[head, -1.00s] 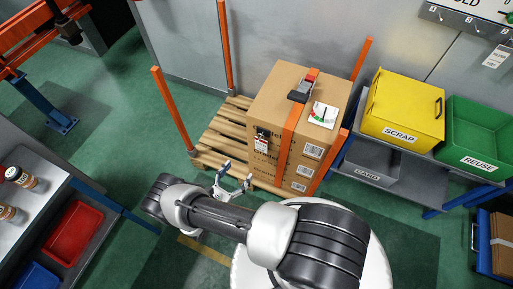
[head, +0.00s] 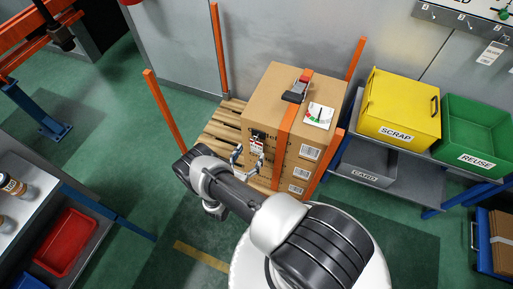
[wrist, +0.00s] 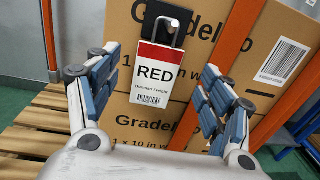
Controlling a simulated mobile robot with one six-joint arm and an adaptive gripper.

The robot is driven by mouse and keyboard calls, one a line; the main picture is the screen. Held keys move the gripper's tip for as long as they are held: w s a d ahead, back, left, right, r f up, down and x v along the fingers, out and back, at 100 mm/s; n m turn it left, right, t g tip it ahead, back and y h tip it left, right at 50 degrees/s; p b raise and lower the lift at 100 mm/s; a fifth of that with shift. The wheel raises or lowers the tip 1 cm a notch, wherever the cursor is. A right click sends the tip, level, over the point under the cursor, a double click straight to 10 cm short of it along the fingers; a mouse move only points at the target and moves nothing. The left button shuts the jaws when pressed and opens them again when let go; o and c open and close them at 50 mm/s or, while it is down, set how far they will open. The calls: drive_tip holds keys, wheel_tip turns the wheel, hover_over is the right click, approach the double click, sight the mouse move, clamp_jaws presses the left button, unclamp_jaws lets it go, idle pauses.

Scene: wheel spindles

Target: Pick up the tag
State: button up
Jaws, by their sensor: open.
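The tag (wrist: 158,74) is a white card with a red top band, the word RED and a barcode. It hangs by a metal loop from a black holder on the front of a cardboard box (wrist: 213,22). In the head view the tag (head: 257,147) shows small on the box's left front face. My gripper (wrist: 160,92) is open and empty, with its fingers on either side of the tag in the wrist view and the tag apparently beyond them. I cannot tell the exact gap. In the head view my gripper (head: 247,160) is close in front of the box.
The box stands on a wooden pallet (head: 222,125) with orange posts (head: 166,112), bound by an orange strap (head: 284,143). A yellow SCRAP bin (head: 400,105) and a green REUSE bin (head: 478,135) stand right. A side table with a red tray (head: 66,243) is at left.

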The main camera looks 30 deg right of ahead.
sight(256, 144)
drive_tip(key=b+x, duration=0.1)
drive_tip(key=x, duration=0.3)
drive_tip(key=shift+w+d, duration=0.3)
drive_tip(key=shift+c, duration=0.5)
drive_tip(key=c, duration=0.9)
drive_tip(key=shift+o, duration=0.2)
